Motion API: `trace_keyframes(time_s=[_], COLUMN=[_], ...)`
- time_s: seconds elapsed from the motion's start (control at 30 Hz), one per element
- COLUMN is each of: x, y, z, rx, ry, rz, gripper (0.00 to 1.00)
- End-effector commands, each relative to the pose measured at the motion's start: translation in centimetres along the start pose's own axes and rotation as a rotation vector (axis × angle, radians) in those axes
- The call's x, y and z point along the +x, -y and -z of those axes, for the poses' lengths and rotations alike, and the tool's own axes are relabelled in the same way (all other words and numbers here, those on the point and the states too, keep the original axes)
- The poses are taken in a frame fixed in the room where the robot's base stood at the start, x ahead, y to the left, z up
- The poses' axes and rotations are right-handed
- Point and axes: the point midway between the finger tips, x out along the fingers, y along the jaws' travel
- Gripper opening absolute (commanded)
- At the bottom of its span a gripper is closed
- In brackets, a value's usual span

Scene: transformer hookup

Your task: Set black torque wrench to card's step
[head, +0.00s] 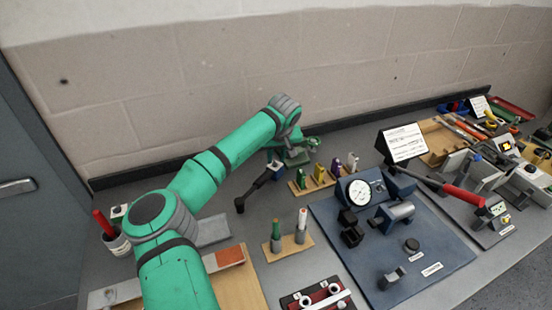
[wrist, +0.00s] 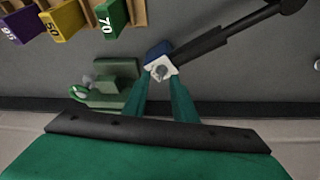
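The black torque wrench (head: 259,187) lies slantwise on the bench left of the rack of coloured blocks, its handle end toward me. In the wrist view its black shaft (wrist: 215,40) runs to the upper right. A blue and white piece (wrist: 160,64) with a grey stud is at its near end. My gripper (wrist: 160,80) has its two green fingertips on either side of this piece. I cannot tell whether they press on it. The white card (head: 405,142) stands at the right on a black holder; its text is too small to read.
A green fixture (wrist: 110,80) is beside my fingers. A blue board with a gauge (head: 360,193) is at the right. The wall is close behind.

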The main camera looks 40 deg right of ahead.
Motion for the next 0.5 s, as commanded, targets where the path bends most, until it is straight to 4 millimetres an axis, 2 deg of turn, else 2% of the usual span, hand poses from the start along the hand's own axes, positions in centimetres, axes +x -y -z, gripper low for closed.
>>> trace_keyframes(time_s=[0.2, 0.47, 0.5], x=[1.25, 1.31, 1.31], y=[0.11, 0.02, 0.02], z=[0.02, 0.00, -0.01], rx=[-0.001, 0.000, 0.000], ry=[-0.001, 0.000, 0.000], rz=[0.001, 0.000, 0.000], gripper=[0.25, 0.25, 0.15])
